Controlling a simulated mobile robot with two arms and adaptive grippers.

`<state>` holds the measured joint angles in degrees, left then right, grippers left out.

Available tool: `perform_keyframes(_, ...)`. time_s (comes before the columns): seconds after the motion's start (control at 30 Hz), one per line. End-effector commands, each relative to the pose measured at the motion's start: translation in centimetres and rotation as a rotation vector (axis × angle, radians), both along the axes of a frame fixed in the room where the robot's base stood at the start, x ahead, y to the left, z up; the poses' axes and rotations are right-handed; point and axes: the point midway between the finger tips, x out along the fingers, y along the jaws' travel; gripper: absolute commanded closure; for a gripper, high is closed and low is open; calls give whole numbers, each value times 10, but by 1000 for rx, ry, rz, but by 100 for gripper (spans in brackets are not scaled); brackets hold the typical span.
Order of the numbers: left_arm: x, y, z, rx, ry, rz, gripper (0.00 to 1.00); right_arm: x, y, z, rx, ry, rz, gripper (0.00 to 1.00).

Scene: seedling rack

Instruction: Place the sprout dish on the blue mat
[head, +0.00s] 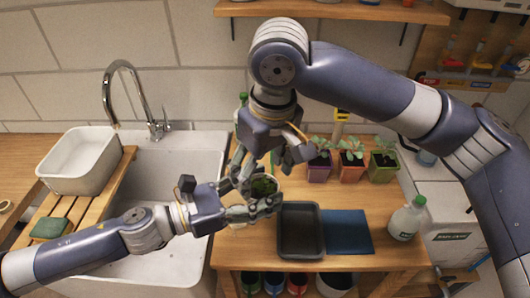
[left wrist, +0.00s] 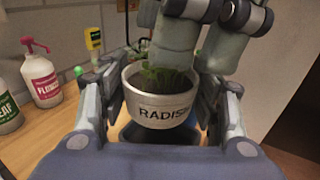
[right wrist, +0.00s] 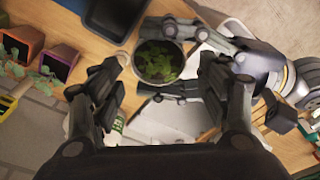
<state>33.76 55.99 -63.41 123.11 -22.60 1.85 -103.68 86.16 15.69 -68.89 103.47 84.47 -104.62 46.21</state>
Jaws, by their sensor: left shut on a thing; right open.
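The sprout dish (head: 263,186) is a small pale round pot of green sprouts, marked "RADISH" in the left wrist view (left wrist: 165,110). My left gripper (head: 256,200) is shut on it, one finger on each side, and holds it upright near the sink's right edge. My right gripper (head: 263,163) is open above the dish. Its fingers hang over the sprouts in the left wrist view; I cannot tell if they touch. The right wrist view looks down on the dish (right wrist: 158,62). The blue mat (head: 347,232) lies bare on the wooden counter to the right.
A dark tray (head: 299,231) lies between the dish and the mat. Several potted seedlings (head: 350,165) stand behind it. The sink (head: 180,180) and a white basin (head: 78,160) are at left.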

Motion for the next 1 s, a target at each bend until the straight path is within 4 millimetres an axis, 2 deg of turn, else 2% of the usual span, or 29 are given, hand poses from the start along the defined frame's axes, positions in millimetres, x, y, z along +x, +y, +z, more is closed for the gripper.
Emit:
perform_keyframes(0.1,0,0,0,-1,0,0,69,3,2,-22,-1,2,-2,31)
perform_keyframes(0.3,0,0,0,-1,0,0,69,6,4,-47,1,1,-2,31)
perform_keyframes(0.5,0,0,0,-1,0,0,69,7,5,-55,2,-1,-2,31)
perform_keyframes(0.73,0,0,0,-1,0,0,69,7,5,-55,2,-1,-1,31)
perform_keyframes(0.9,0,0,0,-1,0,0,69,7,5,-55,2,-1,-1,69)
perform_keyframes(0.97,0,0,1,0,-1,0,69,7,6,-55,3,0,-1,69)
perform_keyframes(1.0,0,0,1,0,-1,0,38,7,6,-55,3,-1,0,69)
